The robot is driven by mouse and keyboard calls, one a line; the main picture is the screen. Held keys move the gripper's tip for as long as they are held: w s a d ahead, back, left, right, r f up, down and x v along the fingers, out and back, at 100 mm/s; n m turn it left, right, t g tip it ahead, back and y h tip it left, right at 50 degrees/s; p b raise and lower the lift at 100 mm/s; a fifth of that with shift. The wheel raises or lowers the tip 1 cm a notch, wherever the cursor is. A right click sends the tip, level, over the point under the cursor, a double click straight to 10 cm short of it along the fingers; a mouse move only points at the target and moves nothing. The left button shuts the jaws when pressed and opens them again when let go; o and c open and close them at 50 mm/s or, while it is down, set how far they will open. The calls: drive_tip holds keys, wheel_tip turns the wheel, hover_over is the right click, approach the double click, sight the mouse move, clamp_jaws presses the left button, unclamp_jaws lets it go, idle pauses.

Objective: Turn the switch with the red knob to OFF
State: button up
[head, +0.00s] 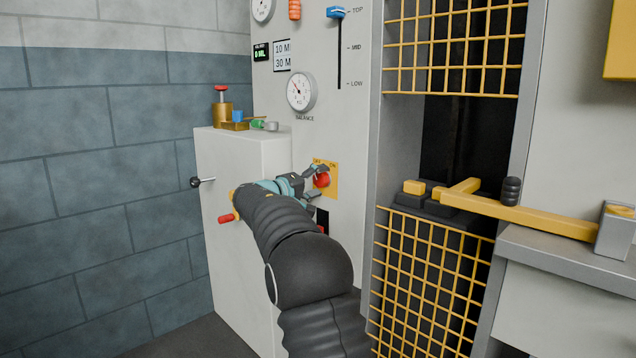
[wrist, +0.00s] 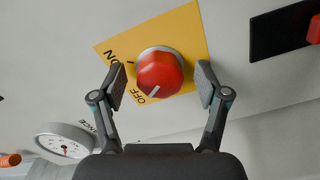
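The red knob (wrist: 160,74) is round and sits on a yellow plate (wrist: 186,30) on the grey panel. Its white pointer line points toward the OFF lettering, at lower left in the wrist view. The ON lettering is further up on the left. In the head view the red knob (head: 321,180) is partly covered by my gripper (head: 317,182). My gripper is open, with one finger on each side of the knob. In the wrist view a small gap shows between each finger and the knob, so neither clearly touches it.
A black plate with a red part (wrist: 314,32) is close by on the panel. A balance gauge (head: 301,91) is above the knob. A yellow mesh guard (head: 436,280) stands to the right. A lever with a black knob (head: 198,182) sticks out at left.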

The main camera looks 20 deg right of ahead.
drive_tip(key=v, duration=1.2)
idle(0.4)
